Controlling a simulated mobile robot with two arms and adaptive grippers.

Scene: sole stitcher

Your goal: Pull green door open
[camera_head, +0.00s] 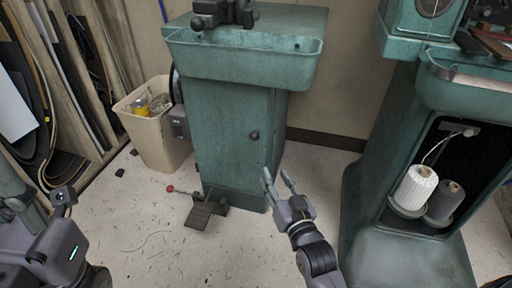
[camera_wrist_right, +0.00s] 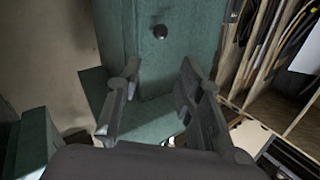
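The green door (camera_head: 228,136) is the front panel of the green machine cabinet in the middle of the head view. It looks closed, with a small dark round knob (camera_head: 254,135) near its right edge. The knob also shows in the right wrist view (camera_wrist_right: 160,32), beyond the fingertips. My right gripper (camera_head: 278,178) is open and empty, in front of the cabinet's lower right, below the knob and apart from it. Its two spread fingers show in the right wrist view (camera_wrist_right: 160,76). My left arm is at the lower left; its fingers cannot be made out clearly.
A pedal (camera_head: 205,212) with a red-tipped rod lies on the floor before the cabinet. A beige bin (camera_head: 160,145) stands to its left. A second green machine (camera_head: 398,235) with thread spools (camera_head: 415,187) stands at right. Floor between is clear.

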